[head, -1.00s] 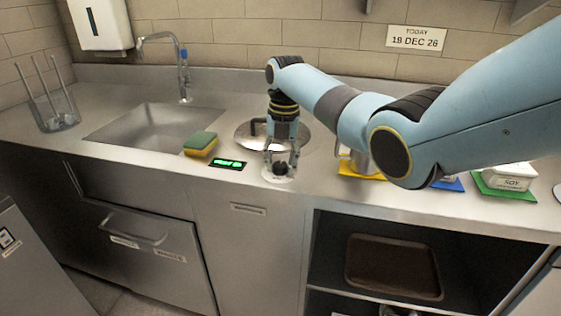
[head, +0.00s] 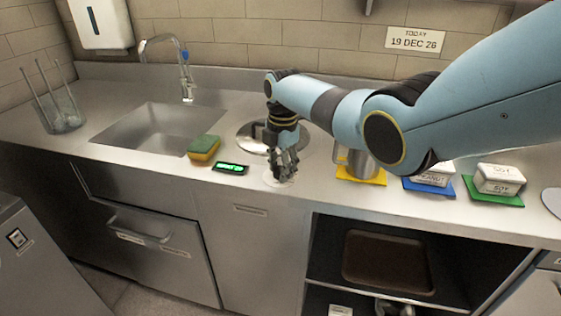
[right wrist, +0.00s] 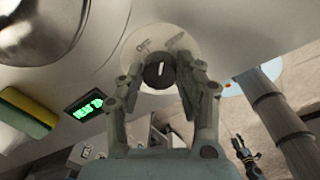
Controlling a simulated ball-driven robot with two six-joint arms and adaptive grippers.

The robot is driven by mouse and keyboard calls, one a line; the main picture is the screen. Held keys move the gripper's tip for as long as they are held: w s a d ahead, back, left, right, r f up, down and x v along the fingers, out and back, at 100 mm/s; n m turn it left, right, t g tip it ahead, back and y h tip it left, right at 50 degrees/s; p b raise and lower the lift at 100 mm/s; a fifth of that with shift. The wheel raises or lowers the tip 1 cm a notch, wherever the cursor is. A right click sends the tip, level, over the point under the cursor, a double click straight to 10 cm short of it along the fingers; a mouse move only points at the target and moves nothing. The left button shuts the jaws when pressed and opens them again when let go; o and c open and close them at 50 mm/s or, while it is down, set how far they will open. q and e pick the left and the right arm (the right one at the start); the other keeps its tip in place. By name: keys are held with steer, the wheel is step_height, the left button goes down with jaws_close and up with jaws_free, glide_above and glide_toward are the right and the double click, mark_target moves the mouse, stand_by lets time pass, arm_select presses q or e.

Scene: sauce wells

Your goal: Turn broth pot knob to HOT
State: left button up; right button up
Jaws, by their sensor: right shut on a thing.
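The black knob (right wrist: 159,74) sits on a round white dial plate (right wrist: 150,40) on the counter; a short white line marks its top. My right gripper (right wrist: 170,76) has its fingers on either side of the knob, shut on it. In the head view this gripper (head: 285,174) points down and mostly hides the knob; the dial plate (head: 271,183) shows around it. The broth pot's round metal lid (head: 248,138) is behind my wrist. A small green-lit display (head: 231,168) is left of the knob; its text is too blurred to read. My left gripper (right wrist: 241,147) appears low in the right wrist view.
A green and yellow sponge (head: 204,149) lies by the sink (head: 150,128). To the right, a metal container stands on a yellow mat (head: 345,175); white tubs stand on blue (head: 410,187) and green mats (head: 476,193). My right arm spans above this side.

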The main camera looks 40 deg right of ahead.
steer(key=m+p, duration=0.1)
steer(key=m, duration=0.2)
steer(key=shift+r+m, duration=0.15)
steer(key=shift+m, duration=0.25)
steer(key=m, duration=0.2)
steer(key=shift+m+p, duration=0.35)
steer(key=shift+m, duration=0.05)
steer(key=m, duration=0.2)
steer(key=shift+w+m, duration=0.1)
steer(key=shift+m, duration=0.2)
steer(key=m, duration=0.3)
steer(key=shift+m+h, duration=0.3)
steer(key=m, duration=0.3)
steer(key=shift+m, duration=0.4)
steer(key=m, duration=0.3)
steer(key=shift+m+g, duration=0.3)
steer(key=m, duration=0.3)
steer(key=shift+w, duration=0.1)
steer(key=shift+m+b, duration=0.35)
steer(key=shift+m, duration=1.55)
